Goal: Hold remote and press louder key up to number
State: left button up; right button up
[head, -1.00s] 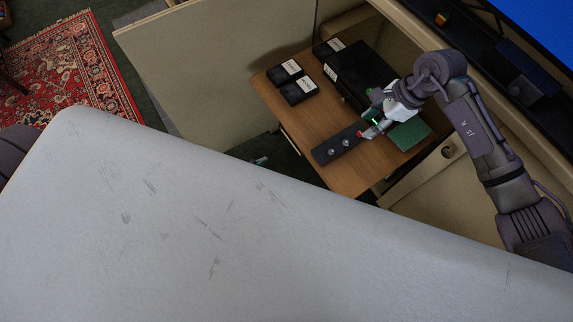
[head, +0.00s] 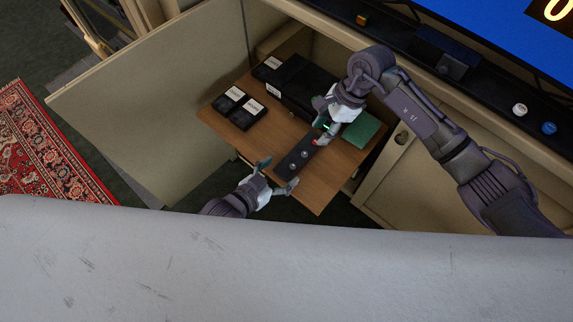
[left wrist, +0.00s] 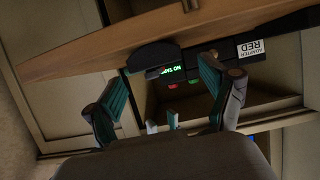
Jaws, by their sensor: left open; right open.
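The remote (head: 296,161), a long dark bar with two round grey keys, lies on a wooden pull-out shelf. My left gripper (head: 279,177) is open, with its fingers either side of the remote's near end and no visible grip. In the left wrist view a dark rounded end (left wrist: 152,57), likely the remote's, shows at the shelf edge between the spread fingers. My right gripper (head: 326,134) is open above the remote's far end, near a red spot there; its fingertips are partly hidden. The screen (head: 480,35) is blue, with part of a yellow figure at its top right corner.
The wooden shelf (head: 318,190) also holds black labelled cassettes (head: 238,106), a black box (head: 300,88) and a green pad (head: 362,131). An open cabinet door (head: 150,110) stands left.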

aim_at(289, 166)
pick_arm(q)
jog(key=shift+x, duration=1.75)
jog(key=c, duration=1.3)
pick_arm(e)
grip_shut()
